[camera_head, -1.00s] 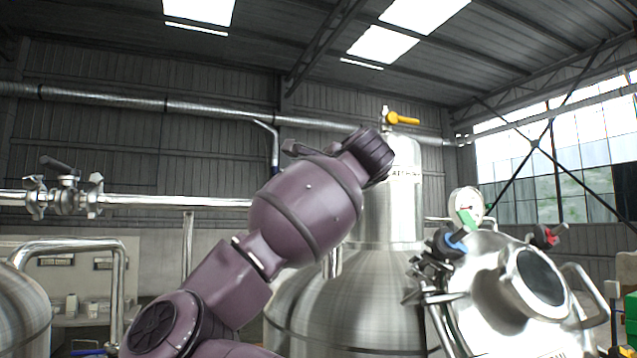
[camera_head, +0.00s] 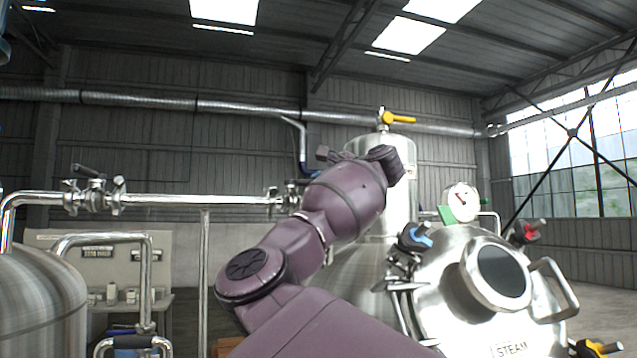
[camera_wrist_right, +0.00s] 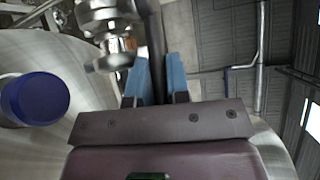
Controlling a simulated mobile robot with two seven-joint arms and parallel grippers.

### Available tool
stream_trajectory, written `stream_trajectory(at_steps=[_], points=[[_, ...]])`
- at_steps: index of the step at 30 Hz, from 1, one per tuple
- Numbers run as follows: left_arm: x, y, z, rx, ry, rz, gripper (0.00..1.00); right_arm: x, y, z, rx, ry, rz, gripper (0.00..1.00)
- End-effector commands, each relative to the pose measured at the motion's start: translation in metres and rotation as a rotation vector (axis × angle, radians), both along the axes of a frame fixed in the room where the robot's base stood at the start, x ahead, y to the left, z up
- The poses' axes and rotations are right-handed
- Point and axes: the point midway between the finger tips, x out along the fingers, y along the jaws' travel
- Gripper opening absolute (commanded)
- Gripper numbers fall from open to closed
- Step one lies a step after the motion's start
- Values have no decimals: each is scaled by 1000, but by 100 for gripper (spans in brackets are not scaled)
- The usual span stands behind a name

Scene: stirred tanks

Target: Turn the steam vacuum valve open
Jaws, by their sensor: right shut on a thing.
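My right arm rises through the middle of the head view, and its gripper is hidden there behind the arm's end. In the right wrist view the gripper (camera_wrist_right: 157,84) has its blue fingers shut on a dark bar-shaped handle (camera_wrist_right: 155,42). Metal valve flanges (camera_wrist_right: 113,40) sit just left of that handle. In the head view, a pipe valve (camera_head: 290,193) shows partly behind my forearm. The vessel labelled STEAM (camera_head: 445,290) stands at the right, with a blue-handled valve (camera_head: 415,238) and a red-handled valve (camera_head: 527,231). My left gripper is not seen.
A gauge (camera_head: 462,202) stands above the steam vessel. A tall steel tank (camera_head: 390,205) with a yellow handle (camera_head: 399,118) is behind my arm. A horizontal pipe (camera_head: 165,200) with a dark-handled valve (camera_head: 92,190) runs left. A blue cap (camera_wrist_right: 35,97) shows in the wrist view.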

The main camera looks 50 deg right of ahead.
Motion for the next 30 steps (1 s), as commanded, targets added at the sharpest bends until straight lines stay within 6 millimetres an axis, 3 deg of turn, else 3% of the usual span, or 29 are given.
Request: stream_trajectory(at_steps=[22,23,24,27,30], points=[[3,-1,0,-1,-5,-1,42,5,-7,0,0,1,88,0],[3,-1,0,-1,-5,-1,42,5,-7,0,0,1,88,18],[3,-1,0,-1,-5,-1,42,5,-7,0,0,1,88,24],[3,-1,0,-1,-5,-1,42,5,-7,0,0,1,88,40],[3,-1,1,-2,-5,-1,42,5,-7,0,0,1,88,42]])
